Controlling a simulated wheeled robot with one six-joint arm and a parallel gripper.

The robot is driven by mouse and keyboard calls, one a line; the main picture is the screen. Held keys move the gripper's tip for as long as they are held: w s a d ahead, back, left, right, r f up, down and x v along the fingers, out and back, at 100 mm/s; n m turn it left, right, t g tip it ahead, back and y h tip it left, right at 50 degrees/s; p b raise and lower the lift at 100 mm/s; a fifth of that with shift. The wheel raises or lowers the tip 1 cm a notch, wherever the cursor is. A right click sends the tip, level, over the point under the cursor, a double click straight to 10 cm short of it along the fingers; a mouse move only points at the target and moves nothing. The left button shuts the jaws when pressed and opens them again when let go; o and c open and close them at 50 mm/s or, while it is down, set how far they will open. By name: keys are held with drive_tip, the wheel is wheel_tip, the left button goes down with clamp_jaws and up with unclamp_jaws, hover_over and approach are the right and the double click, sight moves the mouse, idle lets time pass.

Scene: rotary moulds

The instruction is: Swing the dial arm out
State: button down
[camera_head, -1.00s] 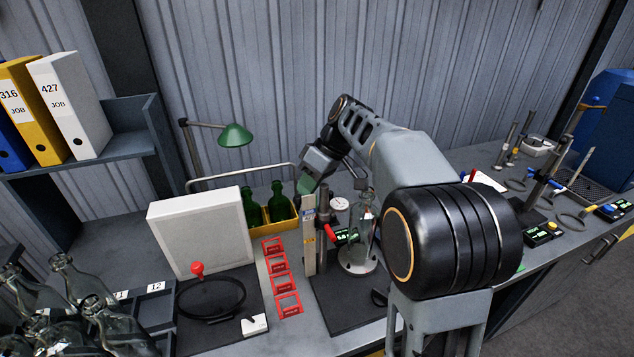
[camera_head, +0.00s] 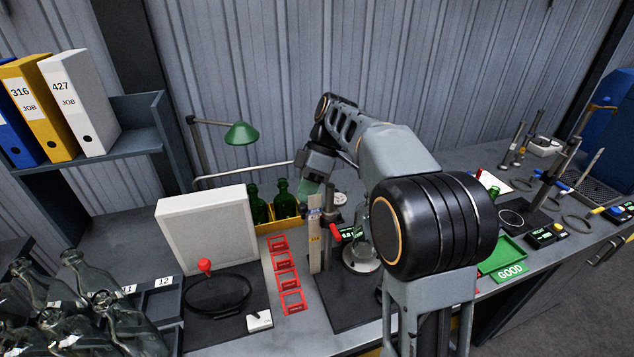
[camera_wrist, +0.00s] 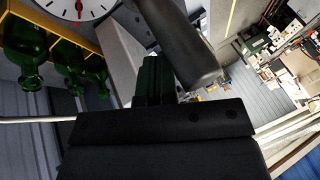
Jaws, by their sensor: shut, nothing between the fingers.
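The dial gauge (camera_head: 338,198) has a small white face and sits beside the upright post (camera_head: 315,235) of the gauge stand. Its face shows large at the top left of the wrist view (camera_wrist: 72,8). A red handle (camera_head: 335,232) is on the stand. My gripper (camera_head: 311,187) is shut and empty, pointing down by the top of the post, just left of the dial. In the wrist view the shut fingers (camera_wrist: 152,80) are beside a dark cylinder (camera_wrist: 178,40); I cannot tell whether they touch it. My arm hides the stand's right side.
Green bottles (camera_head: 283,200) in a yellow crate stand behind the post. A white panel (camera_head: 205,230), red frames (camera_head: 285,275) and a turntable (camera_head: 217,293) lie left. Clear bottles (camera_head: 85,280) are at front left. A green GOOD tray (camera_head: 503,258) is right.

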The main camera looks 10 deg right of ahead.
idle(0.6)
drive_tip(key=p+v, duration=0.5)
drive_tip(key=v, duration=0.8)
drive_tip(key=shift+w+r+p, duration=0.15)
drive_tip(key=shift+r+p, duration=0.25)
drive_tip(key=shift+d, duration=0.1)
